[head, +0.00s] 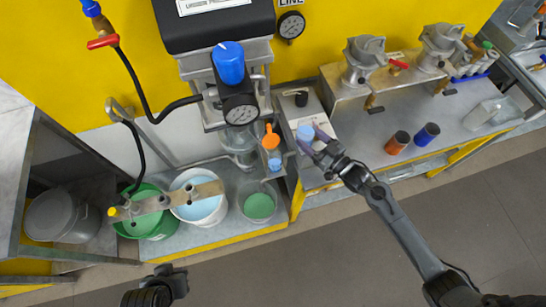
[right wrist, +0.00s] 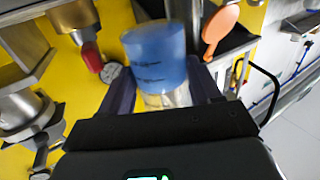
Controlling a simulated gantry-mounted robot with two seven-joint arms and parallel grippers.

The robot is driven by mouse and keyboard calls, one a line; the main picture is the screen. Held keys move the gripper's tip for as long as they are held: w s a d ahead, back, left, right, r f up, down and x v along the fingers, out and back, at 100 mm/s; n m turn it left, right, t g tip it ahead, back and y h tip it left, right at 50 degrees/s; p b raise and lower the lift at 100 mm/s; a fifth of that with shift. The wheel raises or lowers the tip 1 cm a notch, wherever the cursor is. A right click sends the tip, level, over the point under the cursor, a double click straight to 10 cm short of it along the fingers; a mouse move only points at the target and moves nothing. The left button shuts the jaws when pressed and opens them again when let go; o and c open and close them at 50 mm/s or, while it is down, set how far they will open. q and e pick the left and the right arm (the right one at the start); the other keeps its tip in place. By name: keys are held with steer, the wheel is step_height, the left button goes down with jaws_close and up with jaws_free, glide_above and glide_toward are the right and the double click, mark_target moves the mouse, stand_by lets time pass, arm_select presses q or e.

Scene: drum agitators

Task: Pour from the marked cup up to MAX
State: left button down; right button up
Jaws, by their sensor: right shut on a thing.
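My right gripper (head: 311,141) is shut on a light blue cup (head: 304,132) near the small bench beside the central machine. In the right wrist view the cup (right wrist: 157,60) sits between the two fingers. It is blue above and clear or whitish below, with dark marks on its side that I cannot read. The cup looks roughly upright in that view. My left gripper (head: 174,284) is at the bottom edge of the head view, away from everything; its jaws are not clear. I cannot make out a MAX mark in either view.
On the left bench stand a green bucket (head: 127,228), a white bucket of pale blue liquid (head: 198,210) and a clear container with green contents (head: 258,206). An orange scoop (head: 270,139) stands by the machine (head: 231,99). Orange (head: 398,142) and blue (head: 427,134) cylinders stand right.

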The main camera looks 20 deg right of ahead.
steer(key=shift+a+r+n, duration=0.1)
steer(key=shift+r+n, duration=0.05)
steer(key=shift+n, duration=0.15)
steer(key=shift+s+a+r+n, duration=0.15)
steer(key=shift+a+n, duration=0.2)
steer(key=shift+n, duration=0.25)
steer(key=shift+s+a+f+n+g+h+b, duration=0.15)
steer(key=shift+a+f+n+b, duration=0.15)
steer(key=shift+n+b, duration=0.15)
steer(key=shift+w+a+f+n+g+h+b, duration=0.15)
steer(key=shift+f+n+b, duration=0.15)
steer(key=shift+n+b, duration=0.15)
steer(key=shift+s+a+r+n, duration=0.15)
steer(key=shift+a+r+n, duration=0.15)
steer(key=shift+a+n, duration=0.35)
steer(key=shift+s+f+n+b, duration=0.1)
steer(key=shift+f+n+b, duration=0.1)
steer(key=shift+n+b, duration=0.2)
steer(key=shift+a+n+h+b, duration=0.3)
steer(key=shift+a+n+h, duration=0.05)
steer(key=shift+n+h, duration=0.1)
